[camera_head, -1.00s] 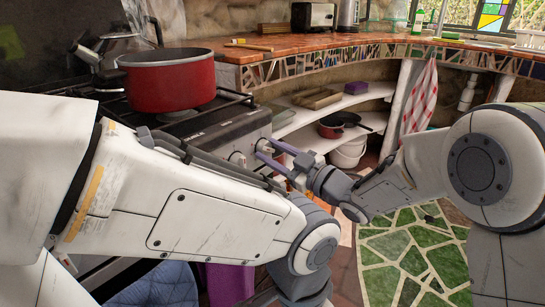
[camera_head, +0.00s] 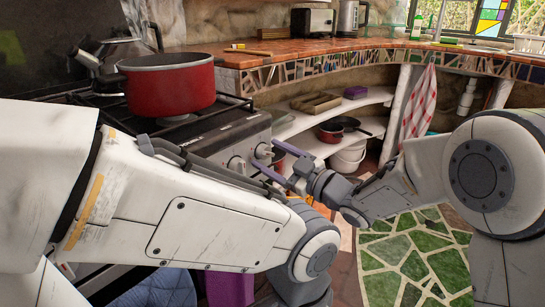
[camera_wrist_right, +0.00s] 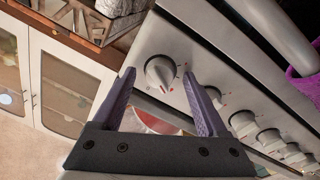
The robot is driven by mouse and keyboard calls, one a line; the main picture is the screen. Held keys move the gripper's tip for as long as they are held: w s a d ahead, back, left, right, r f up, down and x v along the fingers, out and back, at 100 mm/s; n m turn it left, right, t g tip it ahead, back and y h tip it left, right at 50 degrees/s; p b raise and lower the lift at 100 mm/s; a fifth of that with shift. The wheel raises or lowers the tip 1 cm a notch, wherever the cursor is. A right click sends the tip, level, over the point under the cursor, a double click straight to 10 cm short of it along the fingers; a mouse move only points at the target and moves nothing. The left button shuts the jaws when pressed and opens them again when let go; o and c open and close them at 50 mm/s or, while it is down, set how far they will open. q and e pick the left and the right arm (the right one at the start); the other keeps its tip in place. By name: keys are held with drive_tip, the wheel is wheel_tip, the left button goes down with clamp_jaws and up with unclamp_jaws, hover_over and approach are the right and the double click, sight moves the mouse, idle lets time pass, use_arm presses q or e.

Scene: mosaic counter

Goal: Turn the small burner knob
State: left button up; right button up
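The stove's front panel (camera_head: 225,140) carries round silver knobs. The knob at its right end (camera_wrist_right: 160,72) is large in the right wrist view, with its pointer and small red marks on the panel. It also shows in the head view (camera_head: 263,151). My right gripper (camera_head: 265,152) is open, its two purple fingers on either side of this knob. In the right wrist view the fingertips (camera_wrist_right: 160,76) flank the knob with gaps on both sides; contact is not visible. My left arm crosses the foreground; its gripper is out of view.
More knobs (camera_wrist_right: 242,123) follow along the panel beside the right finger. A red pot (camera_head: 168,82) stands on the stove top. A mosaic-edged counter (camera_head: 350,45) curves to the right, above shelves (camera_head: 320,140) with pans and a white bucket (camera_head: 347,158).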

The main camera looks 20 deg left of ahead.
use_arm(q)
wheel_tip(320, 180, up, 2)
drive_tip(key=shift+r+p, duration=0.2)
drive_tip(key=shift+p, duration=1)
use_arm(e)
drive_tip(key=v, duration=1)
drive_tip(key=shift+d, duration=0.2)
drive_tip(key=shift+s, duration=0.15)
use_arm(q)
clamp_jaws()
